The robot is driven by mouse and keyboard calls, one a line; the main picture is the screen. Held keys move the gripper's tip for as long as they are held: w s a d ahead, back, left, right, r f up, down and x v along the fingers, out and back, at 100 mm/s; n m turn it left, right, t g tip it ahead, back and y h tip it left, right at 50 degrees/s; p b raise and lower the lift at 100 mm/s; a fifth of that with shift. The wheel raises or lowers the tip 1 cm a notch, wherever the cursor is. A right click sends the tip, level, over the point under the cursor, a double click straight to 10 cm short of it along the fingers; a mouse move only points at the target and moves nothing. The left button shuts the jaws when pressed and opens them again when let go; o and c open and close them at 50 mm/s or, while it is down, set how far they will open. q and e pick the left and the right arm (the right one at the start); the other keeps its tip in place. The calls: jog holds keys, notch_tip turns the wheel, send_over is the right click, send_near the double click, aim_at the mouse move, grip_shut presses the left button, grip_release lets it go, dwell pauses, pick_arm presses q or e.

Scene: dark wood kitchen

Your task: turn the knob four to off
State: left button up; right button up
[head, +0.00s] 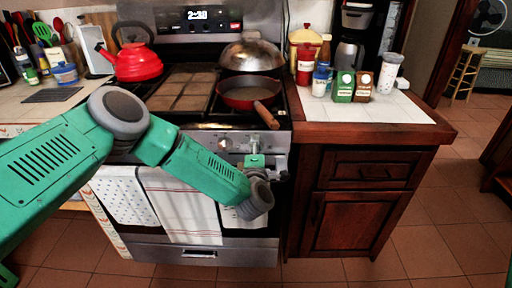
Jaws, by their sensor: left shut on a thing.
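The stove's front panel (205,140) carries the knobs, below the cooktop. One round silver knob (224,144) shows clearly, left of my gripper. My left arm reaches in from the left, and its green gripper (255,147) is at the right part of the panel. It is shut on a stove knob, which the fingers mostly hide. I cannot read the knob's number or its setting. My right gripper is not in view.
A red kettle (138,66), a pan with a wooden handle (247,93) and a domed lid (251,57) are on the stove. Towels (180,205) hang on the oven front. Jars (345,86) stand on the right counter (400,112).

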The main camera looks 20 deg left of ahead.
pick_arm(q)
jog(key=shift+s+f+m, duration=0.15)
jog(key=shift+f+m, duration=0.15)
jog(key=shift+m, duration=0.1)
jog(key=o, duration=1.1)
jog(key=shift+d, duration=0.1)
jog(key=v, duration=1.1)
jog(key=shift+s+d+r, duration=0.1)
jog(key=shift+s+r, duration=0.05)
jog(key=shift+s, duration=0.2)
